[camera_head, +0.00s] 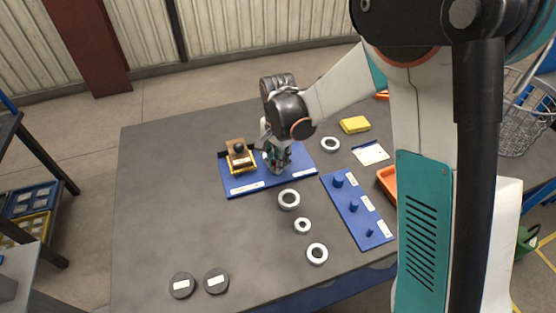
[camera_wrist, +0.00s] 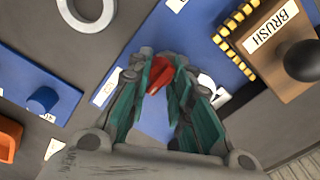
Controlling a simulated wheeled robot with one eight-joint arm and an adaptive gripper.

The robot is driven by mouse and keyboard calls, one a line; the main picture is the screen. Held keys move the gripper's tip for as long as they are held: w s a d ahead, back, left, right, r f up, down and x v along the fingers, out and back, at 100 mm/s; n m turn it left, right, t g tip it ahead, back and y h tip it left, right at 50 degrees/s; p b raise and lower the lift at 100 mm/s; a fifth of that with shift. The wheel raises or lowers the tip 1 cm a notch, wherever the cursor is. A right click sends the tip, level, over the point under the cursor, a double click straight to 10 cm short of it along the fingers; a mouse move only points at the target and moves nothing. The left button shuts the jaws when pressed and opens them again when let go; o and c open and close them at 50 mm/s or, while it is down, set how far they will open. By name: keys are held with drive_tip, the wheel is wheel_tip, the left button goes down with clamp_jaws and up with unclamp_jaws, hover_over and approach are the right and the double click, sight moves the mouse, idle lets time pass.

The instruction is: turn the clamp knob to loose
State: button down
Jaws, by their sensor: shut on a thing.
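The clamp knob (camera_wrist: 160,75) shows as a red piece between my fingers in the wrist view. My gripper (camera_wrist: 158,84) is shut on it, with one teal-padded finger on each side. In the head view, my gripper (camera_head: 277,164) points down over the blue board (camera_head: 243,188), and the knob is hidden behind the fingers. Some white markings or a white part (camera_wrist: 212,90) lie just right of the knob in the wrist view. Which way the knob is turned cannot be told.
A wooden brush block (camera_head: 239,153) with yellow edging and a black ball handle stands close left of my gripper. White rings (camera_head: 289,199) and a blue peg board (camera_head: 352,212) lie to the right. Two dark discs (camera_head: 182,285) lie at the front. The table's left side is clear.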

drive_tip(key=n, duration=0.5)
drive_tip(key=shift+n, duration=0.3)
drive_tip(key=n, duration=1)
drive_tip(key=shift+n, duration=0.4)
drive_tip(key=c, duration=2.3)
unclamp_jaws()
drive_tip(key=n, duration=0.5)
drive_tip(key=shift+n, duration=0.3)
drive_tip(key=o, duration=0.9)
drive_tip(key=shift+r, duration=0.15)
